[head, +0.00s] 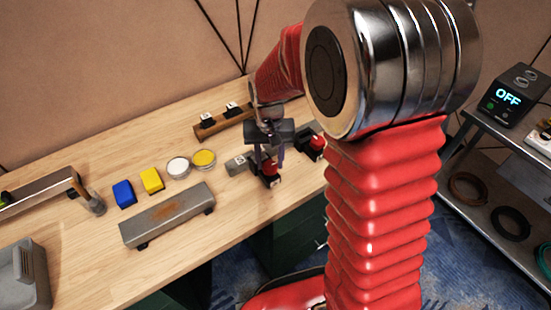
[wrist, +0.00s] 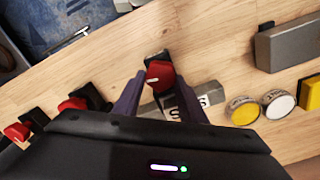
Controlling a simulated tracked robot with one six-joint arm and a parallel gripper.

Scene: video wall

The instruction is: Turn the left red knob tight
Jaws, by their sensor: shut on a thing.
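The left red knob (head: 270,168) sits on a small black mount on the wooden bench. It also shows in the wrist view (wrist: 160,74), with a short white mark lying about level across its face. My gripper (head: 264,164) reaches down over it from behind, and its two purple fingers (wrist: 159,82) stand on either side of the knob, shut on it. Another red knob (head: 317,142) on a black mount is to the right; in the wrist view two red knobs (wrist: 73,104) and (wrist: 17,131) show at the left. My gripper partly hides the grey block behind the held knob.
A grey block with white lettered labels (head: 238,163) is close beside the gripper. A grey bar (head: 165,218), yellow (head: 204,158) and white (head: 178,167) round tins, and yellow (head: 152,180) and blue (head: 124,194) blocks lie left. A screen (head: 507,97) at far right reads OFF.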

